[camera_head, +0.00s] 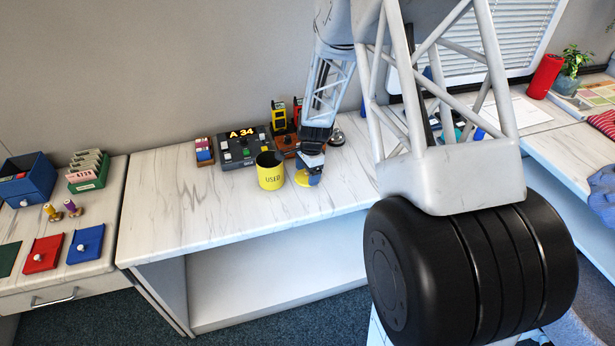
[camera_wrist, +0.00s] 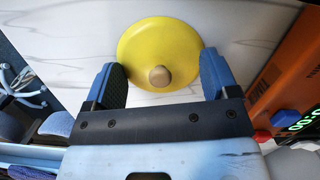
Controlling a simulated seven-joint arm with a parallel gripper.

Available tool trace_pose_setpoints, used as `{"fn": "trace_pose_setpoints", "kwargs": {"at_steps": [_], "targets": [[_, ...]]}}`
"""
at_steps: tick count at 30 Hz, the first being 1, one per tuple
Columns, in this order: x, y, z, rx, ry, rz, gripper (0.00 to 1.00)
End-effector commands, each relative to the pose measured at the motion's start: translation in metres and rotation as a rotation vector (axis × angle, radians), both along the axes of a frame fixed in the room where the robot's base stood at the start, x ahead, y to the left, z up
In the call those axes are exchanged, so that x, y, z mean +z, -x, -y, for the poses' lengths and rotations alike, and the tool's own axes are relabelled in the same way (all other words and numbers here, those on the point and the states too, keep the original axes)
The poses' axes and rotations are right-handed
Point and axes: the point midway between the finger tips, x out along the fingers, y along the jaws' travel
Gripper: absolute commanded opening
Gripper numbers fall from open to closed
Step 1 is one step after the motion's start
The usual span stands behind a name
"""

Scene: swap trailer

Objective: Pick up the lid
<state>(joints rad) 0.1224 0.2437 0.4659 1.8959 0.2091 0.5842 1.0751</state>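The lid (camera_wrist: 158,45) is a yellow disc with a small tan knob (camera_wrist: 159,76) in the middle. In the wrist view it lies on the white marbled counter, with its knob side towards the camera. In the head view the lid (camera_head: 302,181) shows beside the yellow cup (camera_head: 270,172), partly hidden by my gripper (camera_head: 311,174). In the wrist view my gripper (camera_wrist: 162,80) is open. Its two blue fingers stand on either side of the knob, near the lid's lower edge. I cannot tell whether they touch the lid.
A dark console (camera_head: 244,148) reading "A 34" stands behind the cup. An orange device (camera_wrist: 287,88) with a green display is close to my right finger in the wrist view. The counter (camera_head: 190,205) left of the cup is clear.

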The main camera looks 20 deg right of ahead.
Motion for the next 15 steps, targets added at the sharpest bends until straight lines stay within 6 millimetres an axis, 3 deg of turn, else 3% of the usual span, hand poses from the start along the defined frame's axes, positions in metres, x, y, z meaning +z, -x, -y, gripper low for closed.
{"fn": "trace_pose_setpoints", "kwargs": {"at_steps": [1, 6, 15], "targets": [[0.0000, 0.0000, 0.0000, 0.000, 0.000, 0.000, 0.72], [-0.0003, 0.0002, 0.0000, 0.000, 0.000, 0.000, 0.46], [-0.0018, 0.0011, -0.0003, 0.000, 0.000, -0.003, 0.44]]}}
